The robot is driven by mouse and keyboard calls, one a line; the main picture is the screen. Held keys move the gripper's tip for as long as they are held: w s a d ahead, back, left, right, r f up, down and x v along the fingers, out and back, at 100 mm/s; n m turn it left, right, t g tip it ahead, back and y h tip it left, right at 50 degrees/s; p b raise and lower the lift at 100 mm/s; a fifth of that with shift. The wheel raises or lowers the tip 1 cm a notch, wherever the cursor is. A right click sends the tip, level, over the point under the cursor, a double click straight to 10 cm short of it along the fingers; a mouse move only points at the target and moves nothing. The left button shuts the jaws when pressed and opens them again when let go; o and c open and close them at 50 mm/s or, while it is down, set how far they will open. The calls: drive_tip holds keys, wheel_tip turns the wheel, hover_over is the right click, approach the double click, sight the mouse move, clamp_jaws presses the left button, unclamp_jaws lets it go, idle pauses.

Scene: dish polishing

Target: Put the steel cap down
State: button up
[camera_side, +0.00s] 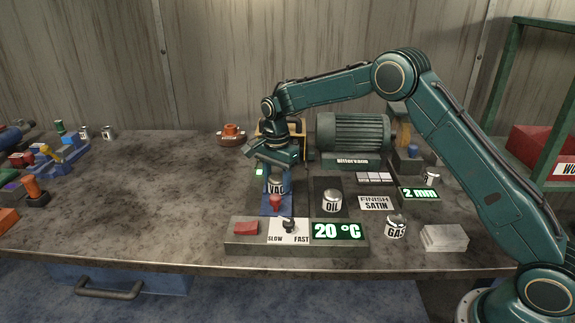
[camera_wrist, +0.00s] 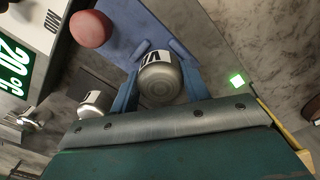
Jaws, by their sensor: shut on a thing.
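The steel cap (camera_side: 277,186), a small silvery cylinder with "VAC" on its side, is upright between the fingers of my gripper (camera_side: 277,172). In the wrist view, the blue fingers of my gripper (camera_wrist: 160,62) close on both sides of the steel cap (camera_wrist: 160,84), and its round end faces the camera. The cap is over a blue base plate (camera_side: 272,211), just behind a red knob (camera_side: 276,202). The red knob also shows in the wrist view (camera_wrist: 90,29). I cannot tell whether the cap touches the plate.
An "OIL" cap (camera_side: 332,202) stands to the right and a "GAS" cap (camera_side: 396,227) farther right. A control panel (camera_side: 244,243) with a "20 °C" display (camera_side: 338,231) lies in front. A green motor (camera_side: 353,137) is behind. The left-middle table (camera_side: 165,190) is clear.

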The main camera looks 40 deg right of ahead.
sight(277, 177)
drive_tip(key=shift+f, duration=0.1)
drive_tip(key=o, duration=1.1)
wheel_tip(277, 177, up, 12)
drive_tip(key=shift+s+r, duration=0.1)
drive_tip(key=shift+r, duration=0.15)
idle(0.4)
